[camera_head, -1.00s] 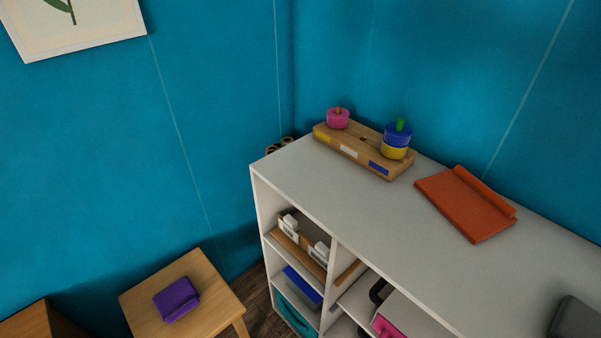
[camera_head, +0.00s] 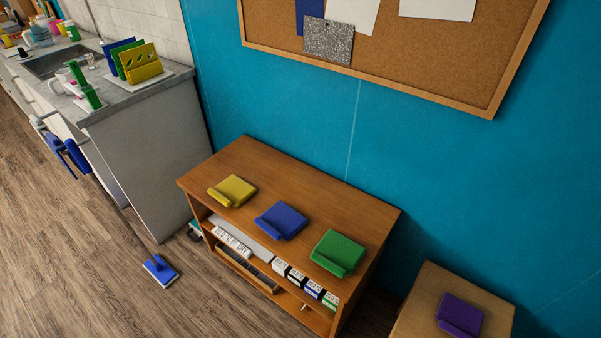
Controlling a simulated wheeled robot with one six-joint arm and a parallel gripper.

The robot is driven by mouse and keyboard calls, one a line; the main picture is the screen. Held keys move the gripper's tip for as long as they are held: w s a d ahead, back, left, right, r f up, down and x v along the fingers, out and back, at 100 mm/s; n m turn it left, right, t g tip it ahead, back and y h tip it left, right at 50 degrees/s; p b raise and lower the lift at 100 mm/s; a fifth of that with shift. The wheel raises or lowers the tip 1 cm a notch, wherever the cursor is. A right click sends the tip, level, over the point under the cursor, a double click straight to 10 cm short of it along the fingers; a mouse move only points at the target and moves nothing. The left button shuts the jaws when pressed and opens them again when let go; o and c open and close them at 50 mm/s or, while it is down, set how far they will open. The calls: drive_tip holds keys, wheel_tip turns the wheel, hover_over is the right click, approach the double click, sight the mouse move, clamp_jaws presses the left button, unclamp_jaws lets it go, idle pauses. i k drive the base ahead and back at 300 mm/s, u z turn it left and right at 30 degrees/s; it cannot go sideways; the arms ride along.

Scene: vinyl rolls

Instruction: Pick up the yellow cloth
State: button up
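The yellow cloth (camera_head: 233,190) lies folded, with a rolled front edge, on the left part of the top of a brown wooden shelf unit (camera_head: 293,170). A blue folded cloth (camera_head: 281,220) lies to its right, and a green folded cloth (camera_head: 337,252) lies further right on the same top. The cloths are apart from each other. My gripper is not in view.
A grey-topped counter (camera_head: 130,96) with a sink stands at the left. A blue brush-like tool (camera_head: 160,269) lies on the wooden floor before the shelf. A small table (camera_head: 432,290) with a purple cloth (camera_head: 460,314) stands at the right. Floor at lower left is clear.

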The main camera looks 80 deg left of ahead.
sight(234, 190)
drive_tip(key=u, duration=3.7)
drive_tip(key=i, duration=1.2)
